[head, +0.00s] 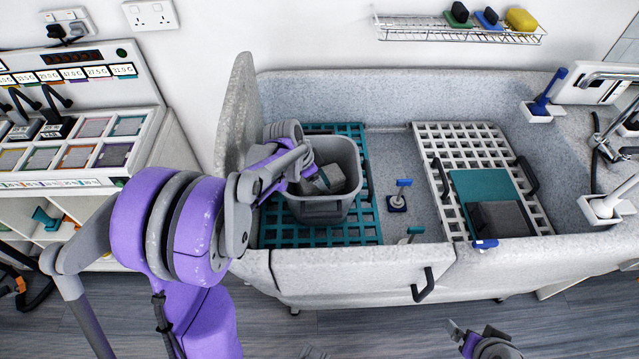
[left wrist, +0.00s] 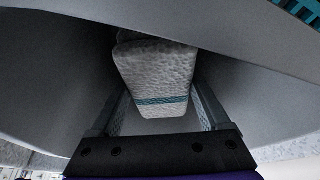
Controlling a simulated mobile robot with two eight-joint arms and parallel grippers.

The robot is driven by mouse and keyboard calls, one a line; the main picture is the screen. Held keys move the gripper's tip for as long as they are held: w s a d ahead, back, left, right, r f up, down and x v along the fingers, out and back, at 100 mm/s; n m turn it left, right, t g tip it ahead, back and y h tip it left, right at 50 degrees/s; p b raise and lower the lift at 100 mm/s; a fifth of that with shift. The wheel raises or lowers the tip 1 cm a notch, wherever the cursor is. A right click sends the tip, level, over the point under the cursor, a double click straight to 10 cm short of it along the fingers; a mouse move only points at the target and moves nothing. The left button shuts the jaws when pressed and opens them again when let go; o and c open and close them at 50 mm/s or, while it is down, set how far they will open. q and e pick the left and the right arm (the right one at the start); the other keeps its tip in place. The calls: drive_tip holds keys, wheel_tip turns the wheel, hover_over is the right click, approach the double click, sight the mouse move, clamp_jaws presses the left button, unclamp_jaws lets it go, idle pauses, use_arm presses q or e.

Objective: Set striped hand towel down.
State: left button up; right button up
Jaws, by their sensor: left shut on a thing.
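The striped hand towel (left wrist: 155,75) is pale grey with a teal stripe. In the left wrist view it sits between the two fingers of my left gripper (left wrist: 160,95), which is shut on it. In the head view my left gripper (head: 318,180) reaches down into a grey tub (head: 318,212), and the towel (head: 345,176) shows as a grey shape inside it. Whether the towel touches the tub floor is unclear. My right gripper (head: 480,342) is at the bottom edge, away from the tub, partly cut off; its jaw opening is unclear.
The tub stands on a teal grate (head: 352,226) in a speckled basin. A white grate (head: 470,142) at right holds a teal mat (head: 472,180) and a dark grey block (head: 502,219). A small blue-handled tool (head: 400,196) stands between the grates. A wire shelf (head: 455,32) hangs behind.

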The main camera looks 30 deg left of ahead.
use_arm(q)
drive_tip(key=shift+f, duration=0.65)
drive_tip(key=shift+f+b, duration=0.5)
drive_tip(key=shift+f, duration=0.1)
drive_tip(key=o, duration=1)
drive_tip(key=shift+o, duration=0.2)
drive_tip(key=shift+r+p, duration=0.3)
drive_tip(key=shift+r, duration=0.05)
drive_tip(key=p+v, duration=0.1)
drive_tip(key=v, duration=1.1)
drive_tip(key=shift+r, duration=0.3)
